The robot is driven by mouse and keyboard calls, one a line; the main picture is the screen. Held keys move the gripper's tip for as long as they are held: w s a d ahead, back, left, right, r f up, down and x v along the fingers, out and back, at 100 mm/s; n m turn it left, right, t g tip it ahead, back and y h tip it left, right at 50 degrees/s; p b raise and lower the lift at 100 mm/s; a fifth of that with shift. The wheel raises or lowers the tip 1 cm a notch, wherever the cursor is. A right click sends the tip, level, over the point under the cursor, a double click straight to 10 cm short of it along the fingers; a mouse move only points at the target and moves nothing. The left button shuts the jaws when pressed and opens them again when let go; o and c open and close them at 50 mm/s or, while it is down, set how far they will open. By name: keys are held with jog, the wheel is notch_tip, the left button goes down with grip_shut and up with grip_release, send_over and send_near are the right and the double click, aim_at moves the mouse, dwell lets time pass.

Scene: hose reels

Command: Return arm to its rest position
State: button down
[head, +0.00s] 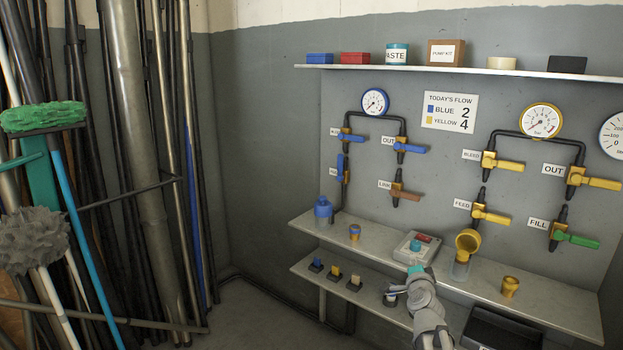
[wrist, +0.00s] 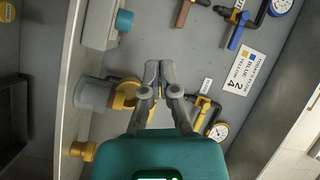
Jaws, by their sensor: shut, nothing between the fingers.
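My gripper (wrist: 160,64) shows in the wrist view with its two grey fingers together, shut and empty. Its teal body (wrist: 160,155) fills the bottom middle of that view. In the head view my grey arm comes up from the bottom, right of centre, and its teal end (head: 416,270) is in front of the upper bench, just below the grey box with the teal button (head: 415,245). The fingertips are not clear in the head view. No rest position is marked in either view.
A clear cup with a yellow funnel (head: 465,245) stands close right of my arm, with a small yellow cup (head: 510,287) further right. The bench (head: 540,303) and lower shelf (head: 315,270) are near. Valves and gauges line the wall; poles and brooms lean at left.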

jog(key=s+a+f+n+g+y, duration=0.3)
jog(key=a+f+n+g, duration=0.1)
jog(key=a+f+n, duration=0.15)
jog(key=s+a+f+n+g+y, duration=0.3)
jog(key=s+a+f+n+g, duration=0.15)
jog(key=a+f, duration=0.2)
jog(key=s+f+n+g+h, duration=0.2)
jog(key=s+f+g, duration=0.15)
jog(key=s, duration=0.35)
jog(key=s+f+n+g+h, duration=0.1)
jog(key=s+f+n+g, duration=0.2)
jog(key=s+g, duration=0.3)
notch_tip(320, 180, up, 25)
jog(key=s+p, duration=0.2)
jog(key=p, duration=2.2)
